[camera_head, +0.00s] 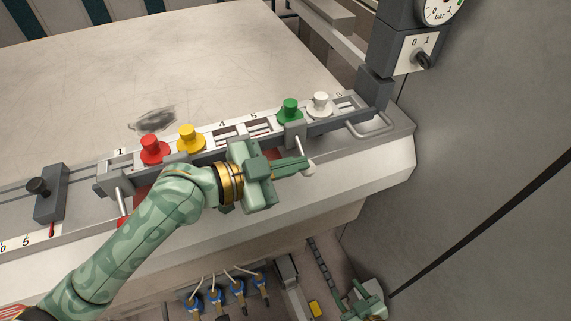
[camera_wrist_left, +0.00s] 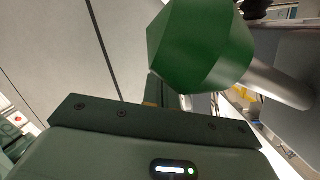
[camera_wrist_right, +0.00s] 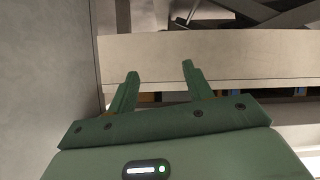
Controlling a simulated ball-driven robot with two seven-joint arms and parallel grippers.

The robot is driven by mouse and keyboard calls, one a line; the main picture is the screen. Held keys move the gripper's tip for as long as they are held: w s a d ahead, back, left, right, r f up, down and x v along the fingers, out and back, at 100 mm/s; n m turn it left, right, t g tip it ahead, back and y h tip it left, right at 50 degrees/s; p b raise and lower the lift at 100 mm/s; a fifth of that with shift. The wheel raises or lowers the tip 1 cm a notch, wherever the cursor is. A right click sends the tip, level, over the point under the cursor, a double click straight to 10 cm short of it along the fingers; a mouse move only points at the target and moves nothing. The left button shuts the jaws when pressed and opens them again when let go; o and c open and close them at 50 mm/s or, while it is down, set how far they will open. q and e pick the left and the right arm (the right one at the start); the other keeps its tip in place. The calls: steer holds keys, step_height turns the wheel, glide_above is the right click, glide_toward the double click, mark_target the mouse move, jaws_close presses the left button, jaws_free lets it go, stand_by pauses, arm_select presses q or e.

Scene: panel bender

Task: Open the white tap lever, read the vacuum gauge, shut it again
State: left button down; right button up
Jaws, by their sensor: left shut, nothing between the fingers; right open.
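A white knob (camera_head: 320,102) stands upright on the rail, behind the gripper. The round gauge (camera_head: 440,10) marked bar is cut off by the top edge, and its reading is unclear. A large green faceted shape (camera_wrist_left: 200,45) blocks much of the left wrist view. My right gripper (camera_wrist_right: 157,78) is open and empty, low at the right in the head view (camera_head: 366,300).
Green (camera_head: 290,110), yellow (camera_head: 190,138) and red (camera_head: 152,150) knobs stand on the rail (camera_head: 325,125). Below the gauge is a 0–1 switch (camera_head: 421,58). A grey wall (camera_head: 490,160) bounds the right. The scratched worktop (camera_head: 190,70) behind the rail is mostly clear.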

arm_select(q)
steer(key=shift+f, duration=0.2)
arm_select(e)
steer(key=s+d+f+g+h, duration=0.1)
steer(key=s+d+f+g, duration=0.1)
steer(key=s, duration=0.7)
steer(key=s+d+f+m+g+h, duration=0.1)
steer(key=s+d+f+g, duration=0.1)
steer(key=s+f+g, duration=0.3)
steer(key=s+d+f+m+g+h, duration=0.1)
steer(key=s+d+f+g, duration=0.2)
steer(key=s+f, duration=0.4)
steer(key=s+g, duration=0.1)
steer(key=s, duration=0.6)
steer(key=shift+h, duration=0.3)
arm_select(q)
steer(key=shift+r, duration=0.1)
steer(key=s+a+r+p, duration=0.1)
steer(key=s+r+p, duration=0.9)
steer(key=s+r, duration=0.3)
steer(key=shift+s+m+p, duration=0.3)
steer(key=shift+s+p, duration=0.1)
steer(key=shift+s, duration=0.2)
arm_select(e)
step_height(320, 180, up, 11)
steer(key=w, duration=0.2)
steer(key=shift+a+t, duration=0.3)
